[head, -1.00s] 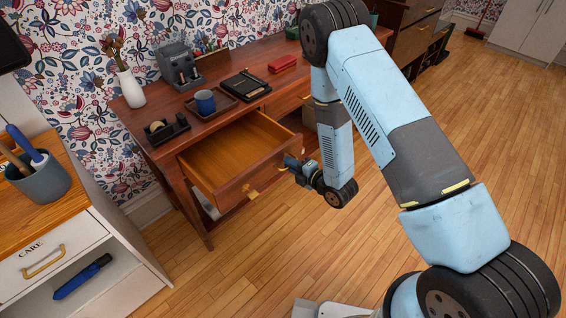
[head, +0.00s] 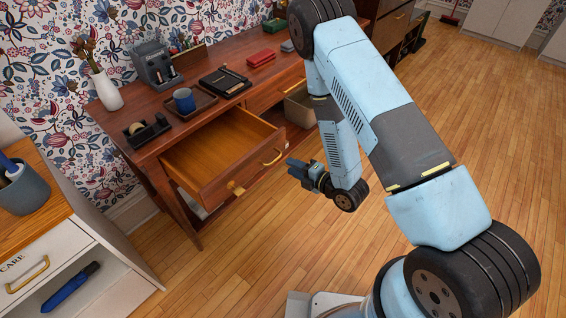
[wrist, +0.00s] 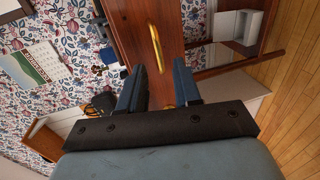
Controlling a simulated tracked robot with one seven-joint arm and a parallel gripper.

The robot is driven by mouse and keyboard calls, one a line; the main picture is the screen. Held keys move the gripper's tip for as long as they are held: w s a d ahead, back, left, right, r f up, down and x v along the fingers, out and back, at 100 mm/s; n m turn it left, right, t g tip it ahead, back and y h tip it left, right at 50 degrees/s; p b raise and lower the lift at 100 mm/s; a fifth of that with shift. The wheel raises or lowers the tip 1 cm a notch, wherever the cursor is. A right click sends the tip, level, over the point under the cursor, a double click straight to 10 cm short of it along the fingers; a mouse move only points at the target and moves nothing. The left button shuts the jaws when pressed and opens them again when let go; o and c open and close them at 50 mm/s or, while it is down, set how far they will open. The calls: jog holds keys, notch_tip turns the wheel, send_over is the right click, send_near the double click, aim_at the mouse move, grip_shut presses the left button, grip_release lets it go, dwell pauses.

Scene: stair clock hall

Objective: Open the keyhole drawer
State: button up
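The wooden desk drawer (head: 213,151) is pulled well out and looks empty. Its front carries a curved brass handle (head: 272,157) and a second brass fitting (head: 236,187), too small to tell if it is a keyhole plate. My gripper (head: 291,166) is just in front of the drawer front, apart from the handle. In the wrist view my gripper (wrist: 159,70) has its two fingers spread with nothing gripped. The brass handle (wrist: 155,48) shows beyond the fingertips, and brass also shows between the fingers.
The desk top (head: 140,97) holds a blue mug (head: 184,100), a tape dispenser (head: 147,131), a white vase (head: 105,91) and a red box (head: 261,58). A white cabinet (head: 95,255) stands at the left. The wood floor (head: 230,270) before the drawer is clear.

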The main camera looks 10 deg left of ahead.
jog(key=shift+v, duration=2.65)
jog(key=w+d+r+m+t+h, duration=0.1)
jog(key=w+d+r+m+h, duration=0.15)
jog(key=w+r, duration=0.3)
jog(key=w+d+r+m+h, duration=0.2)
jog(key=w+r+m+h, duration=0.15)
jog(key=w+r, duration=0.2)
jog(key=w+d+r+m+h, duration=0.1)
jog(key=d+r+m+h, duration=0.1)
jog(key=d+r+m, duration=0.45)
jog(key=w+d+r+m+h, duration=0.1)
jog(key=d+r+m+h, duration=0.2)
jog(key=r, duration=0.6)
jog(key=s+d+r+m+g+h, duration=0.1)
jog(key=s+d+r+m+h, duration=0.1)
jog(key=s+d+r+m, duration=0.75)
jog(key=s+r+m+g, duration=0.1)
jog(key=s+r, duration=0.3)
jog(key=s, duration=0.4)
jog(key=s+r+m+g, duration=0.1)
jog(key=s+r+m, duration=0.2)
jog(key=s, duration=0.6)
jog(key=shift+d+r+m+g, duration=0.3)
jog(key=shift+d+r, duration=0.15)
jog(key=shift+r, duration=0.4)
